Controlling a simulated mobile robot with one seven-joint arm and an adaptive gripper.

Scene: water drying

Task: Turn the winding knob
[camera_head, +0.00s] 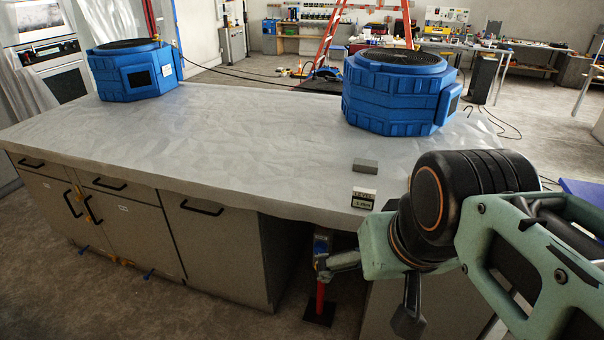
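A red post (320,298) on a black base (319,313) stands on the floor in the opening under the counter. A dark blue-grey part (322,240) sits at its top. I cannot make out a winding knob clearly; it may be hidden by my arm or too small to tell. My gripper end (325,263) appears beside the upper part of the post, below the counter's edge. It is small and partly hidden by my own arm, so I cannot tell whether it touches the post or how its fingers stand.
The counter (235,125) has a crumpled grey cover. Two blue drying machines (133,70) (398,95) stand on it. A grey block (366,165) and a small display (363,198) sit near the right front edge. Cabinets (125,215) line the front left of the opening.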

